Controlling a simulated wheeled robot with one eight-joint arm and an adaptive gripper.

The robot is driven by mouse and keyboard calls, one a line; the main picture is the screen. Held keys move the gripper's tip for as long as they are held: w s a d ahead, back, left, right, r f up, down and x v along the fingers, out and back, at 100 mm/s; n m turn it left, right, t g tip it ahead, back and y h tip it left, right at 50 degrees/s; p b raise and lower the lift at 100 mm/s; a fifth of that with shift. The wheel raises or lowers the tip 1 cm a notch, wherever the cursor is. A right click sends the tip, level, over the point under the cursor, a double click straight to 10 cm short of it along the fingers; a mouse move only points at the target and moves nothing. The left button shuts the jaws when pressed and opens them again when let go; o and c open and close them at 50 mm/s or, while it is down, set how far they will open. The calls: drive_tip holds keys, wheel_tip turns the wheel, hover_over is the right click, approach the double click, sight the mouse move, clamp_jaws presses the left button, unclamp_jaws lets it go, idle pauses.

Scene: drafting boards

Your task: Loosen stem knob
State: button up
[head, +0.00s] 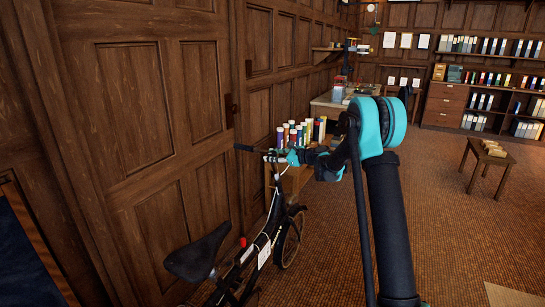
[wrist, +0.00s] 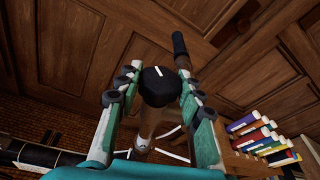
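A black faceted stem knob (wrist: 161,86) with a white line on top shows in the wrist view, at the end of a pale stem. My gripper (wrist: 157,76) has its teal fingers on either side of the knob. A narrow gap shows on the left; on the right the finger looks very near the knob, and I cannot tell whether it touches. In the head view my gripper (head: 294,157) is at the handlebar of a dark bicycle (head: 262,243), and the knob is hidden there. A black handlebar grip (wrist: 181,50) lies beyond the fingers.
A wood-panelled door and wall (head: 150,120) stand close behind the bicycle. A low shelf with several coloured tubes (head: 303,132) is beside the handlebar; these tubes also show in the wrist view (wrist: 262,135). A small wooden table (head: 487,160) stands right on open carpet.

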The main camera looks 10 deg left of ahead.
drive_tip(key=o, duration=0.4)
drive_tip(key=v, duration=1.2)
drive_tip(key=shift+f, duration=0.1)
drive_tip(key=s+d+f+n+g+h, duration=0.1)
drive_tip(key=s+d+f+n+h, duration=0.3)
drive_tip(key=s, duration=1.1)
drive_tip(key=s+d+f+n+g+h, duration=0.1)
drive_tip(key=s+d+f+n+h, duration=0.4)
drive_tip(key=s+d+n, duration=0.3)
drive_tip(key=s+d+f+n+h, duration=0.4)
drive_tip(key=s+d, duration=0.6)
drive_tip(key=s, duration=1.2)
drive_tip(key=shift+s+d+f+n+g+h, duration=0.15)
drive_tip(key=shift+f+n+g+h, duration=0.05)
drive_tip(key=shift+f+n, duration=0.55)
drive_tip(key=shift+s+d+f+n+g+h, duration=0.1)
drive_tip(key=shift+d+f+n+g+h, duration=0.1)
drive_tip(key=shift+f+n, duration=0.5)
